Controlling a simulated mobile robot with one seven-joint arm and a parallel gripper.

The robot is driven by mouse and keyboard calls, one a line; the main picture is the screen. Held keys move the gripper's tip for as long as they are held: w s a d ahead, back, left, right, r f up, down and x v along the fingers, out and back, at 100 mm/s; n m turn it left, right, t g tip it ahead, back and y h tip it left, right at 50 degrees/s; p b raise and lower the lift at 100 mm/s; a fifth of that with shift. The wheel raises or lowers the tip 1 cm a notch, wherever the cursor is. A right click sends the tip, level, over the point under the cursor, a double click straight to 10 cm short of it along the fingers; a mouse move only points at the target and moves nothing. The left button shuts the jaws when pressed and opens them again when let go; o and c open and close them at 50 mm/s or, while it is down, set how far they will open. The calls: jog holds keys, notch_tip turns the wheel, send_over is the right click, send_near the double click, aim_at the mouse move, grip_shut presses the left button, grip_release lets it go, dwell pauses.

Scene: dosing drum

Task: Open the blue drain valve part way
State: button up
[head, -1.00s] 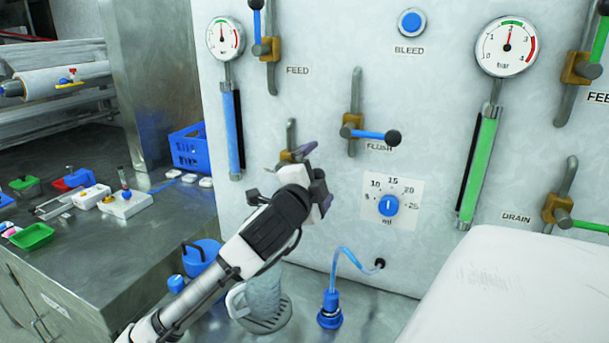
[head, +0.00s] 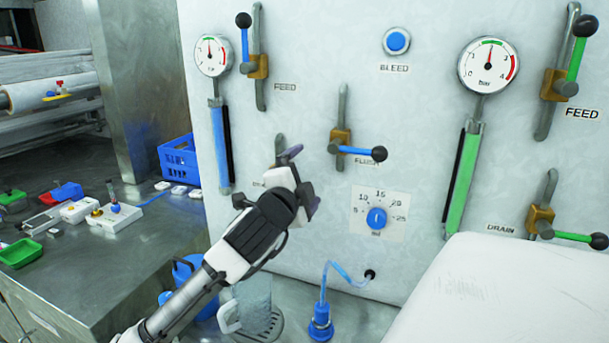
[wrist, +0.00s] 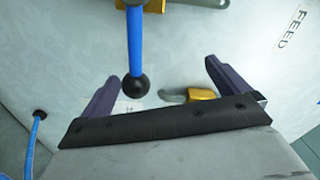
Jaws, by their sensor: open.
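The blue drain valve is in the left column of the panel. In the head view my gripper hides its lever, leaving a bit of its grey pipe (head: 280,143) and part of its label showing. In the wrist view I see a blue lever (wrist: 134,40) with a black ball knob (wrist: 136,87), which appears to be the drain valve's. It sticks out sideways across its pipe from a brass body at the top edge. My gripper (wrist: 161,68) is open, and the knob appears between its purple fingers. I cannot tell whether they touch it. My gripper (head: 302,180) is close to the panel.
The flush valve (head: 341,142), its blue lever pointing right, is just right of my gripper. The blue feed valve (head: 258,66) is above. A dosing dial (head: 376,218) and a blue hose (head: 345,272) are lower right. A jug (head: 254,305) stands below my arm.

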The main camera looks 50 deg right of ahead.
jog(key=shift+w+a+r+p, duration=0.1)
jog(key=shift+w+r+p, duration=0.1)
jog(key=shift+r+p, duration=0.25)
jog(key=shift+w+r+p, duration=0.15)
jog(key=shift+r+p, duration=0.1)
jog(key=shift+r, duration=0.4)
jog(key=shift+w+a+r+p, duration=0.15)
jog(key=shift+w+r+p, duration=0.4)
jog(key=shift+r, duration=0.3)
jog(key=shift+w+a+r+p, duration=0.1)
jog(key=shift+w+r+p, duration=0.15)
jog(key=shift+r+p, duration=0.2)
jog(key=shift+r, duration=0.1)
jog(key=shift+w+a+r, duration=0.1)
jog(key=shift+w+r, duration=0.25)
jog(key=shift+r, duration=0.2)
jog(key=shift+w+a+r, duration=0.1)
jog(key=shift+w+r, duration=0.25)
jog(key=shift+r, duration=0.1)
jog(key=shift+f, duration=0.1)
